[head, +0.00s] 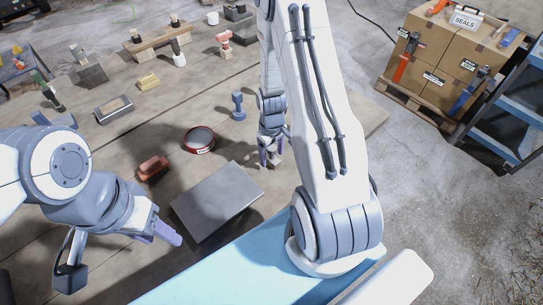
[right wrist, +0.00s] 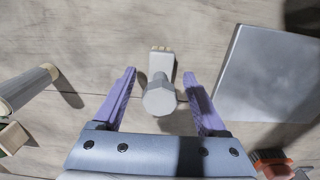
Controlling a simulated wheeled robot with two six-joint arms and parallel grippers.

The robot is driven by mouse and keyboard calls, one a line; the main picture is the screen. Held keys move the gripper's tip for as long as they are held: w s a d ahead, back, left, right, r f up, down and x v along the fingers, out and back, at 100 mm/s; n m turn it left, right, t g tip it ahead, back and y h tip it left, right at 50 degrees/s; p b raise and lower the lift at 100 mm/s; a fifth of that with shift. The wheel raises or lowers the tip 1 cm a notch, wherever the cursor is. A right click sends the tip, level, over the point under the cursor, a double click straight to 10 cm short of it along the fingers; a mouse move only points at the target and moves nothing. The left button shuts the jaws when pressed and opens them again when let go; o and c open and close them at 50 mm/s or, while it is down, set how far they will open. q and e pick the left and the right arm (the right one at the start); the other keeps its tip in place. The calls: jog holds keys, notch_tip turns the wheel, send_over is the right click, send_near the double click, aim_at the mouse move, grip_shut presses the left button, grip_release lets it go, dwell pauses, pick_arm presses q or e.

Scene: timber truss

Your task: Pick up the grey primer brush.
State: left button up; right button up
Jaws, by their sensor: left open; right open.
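The grey primer brush (right wrist: 159,98) stands out between the two purple fingers of my right gripper (right wrist: 158,100) in the right wrist view. Its grey, faceted handle end faces the camera, and its pale bristle end points away. The fingers are apart, one on each side of the brush, with a visible gap on both sides. In the head view my right gripper (head: 271,152) is low over the table, and the brush is mostly hidden by it. My left gripper (head: 160,232) is open and empty, at the near left above the table.
A grey slab (head: 215,200) lies close to the right gripper, on the right in the wrist view. A red brush (head: 153,168), a round red-rimmed tin (head: 199,140) and a blue-handled tool (head: 238,106) lie on the table. Boxes (head: 445,60) on a pallet stand at the right.

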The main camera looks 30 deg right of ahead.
aim_at(272, 147)
grip_shut()
jog(key=shift+r, duration=0.15)
jog(key=shift+r+b, duration=0.3)
jog(key=shift+r, duration=0.3)
notch_tip(272, 147, up, 3)
jog(key=shift+w+f+b, duration=0.1)
jog(key=shift+f+b, duration=0.05)
jog(key=shift+b, duration=0.25)
jog(key=s+d+r+b, duration=0.2)
jog(key=s+d+r, duration=0.5)
jog(key=s+d, duration=0.1)
jog(key=shift+d, duration=0.4)
